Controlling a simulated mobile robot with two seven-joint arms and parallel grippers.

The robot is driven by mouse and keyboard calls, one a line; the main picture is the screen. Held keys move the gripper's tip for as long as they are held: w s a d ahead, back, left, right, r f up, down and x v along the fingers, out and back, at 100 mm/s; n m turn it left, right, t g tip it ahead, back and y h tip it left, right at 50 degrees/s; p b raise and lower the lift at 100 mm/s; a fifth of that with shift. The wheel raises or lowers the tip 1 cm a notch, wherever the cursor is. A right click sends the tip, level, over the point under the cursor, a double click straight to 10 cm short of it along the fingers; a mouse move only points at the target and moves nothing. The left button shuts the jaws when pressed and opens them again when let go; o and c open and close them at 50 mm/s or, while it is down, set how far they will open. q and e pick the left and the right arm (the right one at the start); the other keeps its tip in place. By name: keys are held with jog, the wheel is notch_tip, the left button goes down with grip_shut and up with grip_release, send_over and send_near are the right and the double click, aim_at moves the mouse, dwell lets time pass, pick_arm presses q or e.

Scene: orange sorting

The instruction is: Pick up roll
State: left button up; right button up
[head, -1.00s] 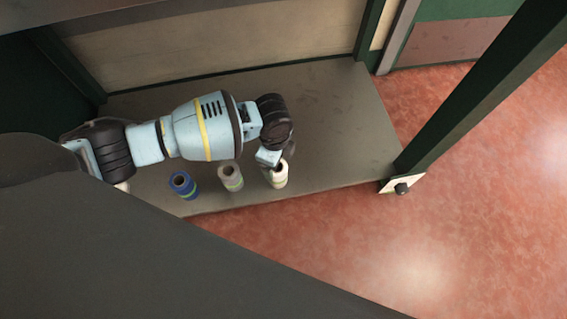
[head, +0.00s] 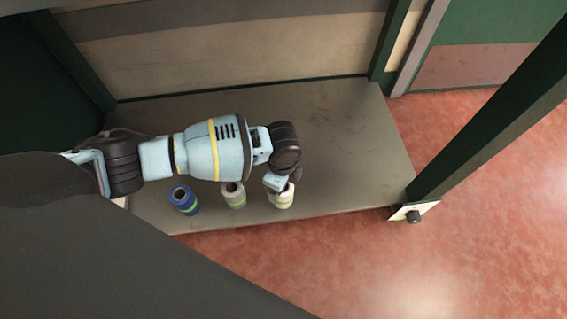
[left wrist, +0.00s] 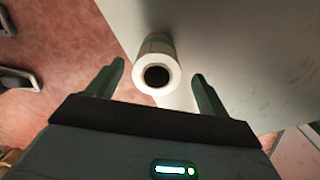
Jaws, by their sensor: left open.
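Three rolls stand in a row near the front edge of the grey shelf (head: 345,150) in the head view. They are a blue roll (head: 184,200), a grey roll (head: 233,195) and a white roll (head: 283,198) with a green band. My left gripper (head: 284,184) is at the white roll, and the arm partly covers the roll's top. In the left wrist view the white roll (left wrist: 158,68) shows its dark hollow end, between and a little beyond the two open fingers of the left gripper (left wrist: 160,82). My right gripper is not in view.
A dark green post (head: 480,110) rises at the shelf's right front corner, with a small bracket (head: 413,214) at its foot. A panelled wall (head: 230,55) backs the shelf. The shelf surface right of the rolls is clear. Red floor lies in front.

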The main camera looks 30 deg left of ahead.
aim_at(285, 200)
pick_arm(q)
notch_tip(285, 200, down, 4)
jog(key=shift+s+f+b, duration=0.1)
jog(key=shift+s+b, duration=0.05)
jog(key=shift+b, duration=0.95)
jog(key=shift+c, duration=0.8)
jog(key=c, duration=0.9)
